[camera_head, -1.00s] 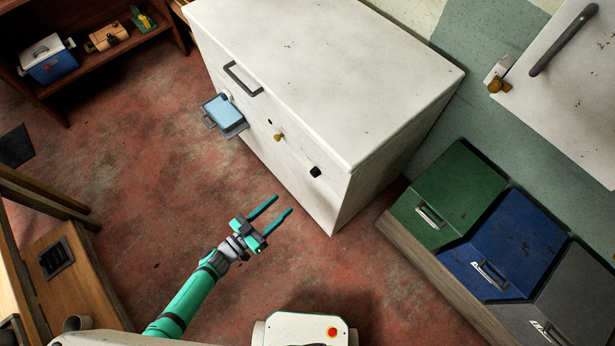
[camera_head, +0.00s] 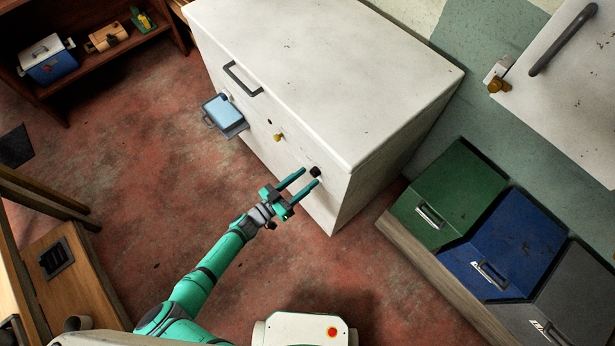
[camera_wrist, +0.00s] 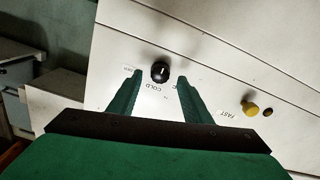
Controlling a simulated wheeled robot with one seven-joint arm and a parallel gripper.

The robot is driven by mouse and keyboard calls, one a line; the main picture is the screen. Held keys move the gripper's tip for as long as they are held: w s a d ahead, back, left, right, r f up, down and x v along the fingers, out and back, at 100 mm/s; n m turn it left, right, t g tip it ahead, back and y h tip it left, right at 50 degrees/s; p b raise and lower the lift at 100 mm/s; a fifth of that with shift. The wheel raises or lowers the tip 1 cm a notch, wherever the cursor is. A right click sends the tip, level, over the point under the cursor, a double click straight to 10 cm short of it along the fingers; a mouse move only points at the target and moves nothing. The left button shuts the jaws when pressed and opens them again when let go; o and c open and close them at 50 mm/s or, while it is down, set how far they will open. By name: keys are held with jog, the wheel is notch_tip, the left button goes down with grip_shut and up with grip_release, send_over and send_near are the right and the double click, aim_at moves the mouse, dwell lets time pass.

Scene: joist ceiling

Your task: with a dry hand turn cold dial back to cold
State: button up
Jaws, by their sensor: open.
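The cold dial is a small black knob (camera_wrist: 160,72) on the white front face of a big white cabinet (camera_head: 330,70). It also shows in the head view (camera_head: 315,171), near the right end of that face. A pale mark shows on the knob, and the word COLD is printed close by; I cannot tell exactly which setting it points at. My gripper (camera_head: 310,177) is open and empty, with its two green fingers reaching toward the face. In the wrist view my gripper (camera_wrist: 159,77) has one finger on each side of the knob, and contact is not visible.
A yellow knob (camera_head: 279,137) sits left of the dial on the same face, by a FAST label in the wrist view. A drawer-like tray with a blue item (camera_head: 226,113) juts out farther left. Green (camera_head: 452,195) and blue bins stand at right. The red floor before the cabinet is clear.

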jog(key=shift+w+d, duration=0.5)
jog(key=shift+d, duration=0.05)
jog(key=shift+c, duration=0.7)
jog(key=c, duration=0.9)
jog(key=shift+m, duration=0.4)
jog(key=m, duration=0.5)
jog(key=shift+m, duration=0.3)
jog(key=m, duration=0.5)
jog(key=shift+s+d+f, duration=0.1)
jog(key=shift+m, duration=0.3)
